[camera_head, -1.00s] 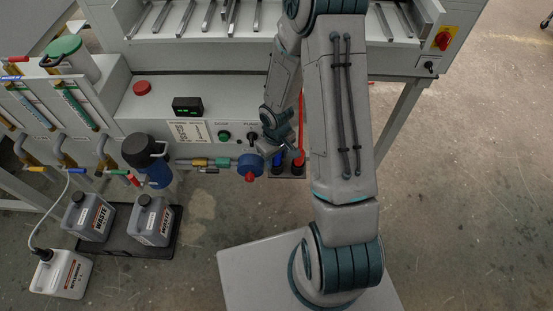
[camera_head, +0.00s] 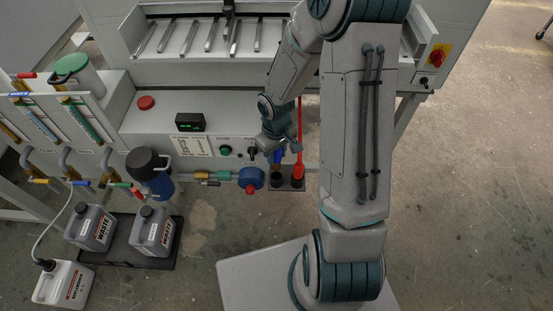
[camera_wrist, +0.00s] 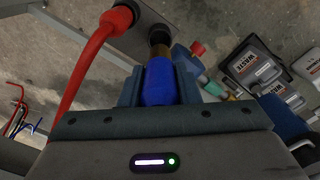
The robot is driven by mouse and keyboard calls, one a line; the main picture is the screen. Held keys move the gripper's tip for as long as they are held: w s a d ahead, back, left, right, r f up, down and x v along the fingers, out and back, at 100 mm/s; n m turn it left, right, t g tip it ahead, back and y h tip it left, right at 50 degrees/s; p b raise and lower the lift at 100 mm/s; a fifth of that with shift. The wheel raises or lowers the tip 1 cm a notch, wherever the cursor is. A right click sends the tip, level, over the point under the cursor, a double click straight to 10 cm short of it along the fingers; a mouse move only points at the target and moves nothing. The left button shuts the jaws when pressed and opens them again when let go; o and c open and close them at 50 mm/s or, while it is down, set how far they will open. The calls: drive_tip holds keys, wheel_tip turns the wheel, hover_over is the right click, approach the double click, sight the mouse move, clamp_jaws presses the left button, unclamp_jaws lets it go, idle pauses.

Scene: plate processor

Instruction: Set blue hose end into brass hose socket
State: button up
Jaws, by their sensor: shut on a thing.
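My gripper (camera_head: 272,148) is at the front of the machine, with its fingers pointing down. In the wrist view my gripper (camera_wrist: 159,72) is shut on the blue hose end (camera_wrist: 158,84), one finger on each side. A brass-coloured piece (camera_wrist: 159,50) shows just beyond the blue end, in line with it, with a dark round part beyond that. I cannot tell whether this brass is the hose end's own tip or a socket. In the head view the blue hose end (camera_head: 277,157) is above the left of two black holders (camera_head: 277,182).
A red hose (camera_head: 299,150) stands in the right black holder, close beside my gripper. A blue valve body (camera_head: 251,178) with a red knob and a brass fitting (camera_head: 201,176) is to the left. Waste canisters (camera_head: 153,232) stand on the floor tray.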

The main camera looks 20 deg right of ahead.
drive_tip(key=shift+r+p, duration=3.75)
drive_tip(key=shift+r, duration=1.05)
